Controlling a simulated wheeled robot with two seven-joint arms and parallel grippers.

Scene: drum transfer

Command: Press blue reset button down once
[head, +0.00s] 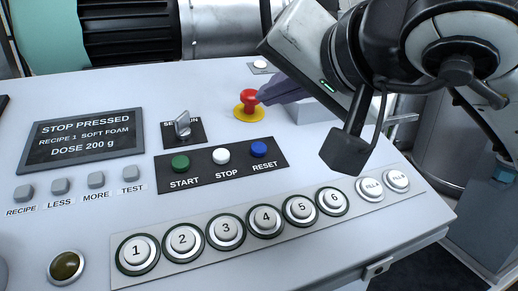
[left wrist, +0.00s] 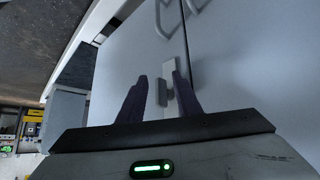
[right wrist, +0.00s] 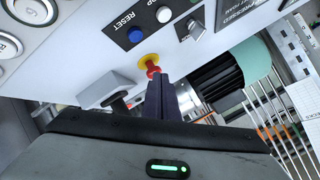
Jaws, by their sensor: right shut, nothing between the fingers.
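The blue reset button (head: 258,149) sits at the right end of a black plate, labelled RESET, beside the white stop button (head: 221,156) and green start button (head: 180,163). It also shows in the right wrist view (right wrist: 135,35). My right gripper (head: 262,96) is shut and empty, its fingertips right by the red mushroom button (head: 249,97) on its yellow base, behind the blue button. In the right wrist view the tips (right wrist: 155,77) overlap the red button; I cannot tell if they touch. My left gripper (left wrist: 159,76) shows only in its wrist view, open, before pale panels.
A display (head: 80,138) reads STOP PRESSED. A grey selector knob (head: 183,124) stands behind the start button. Numbered buttons (head: 226,230) line the front of the panel. A grey raised block (head: 312,108) lies right of the red button, partly behind my gripper.

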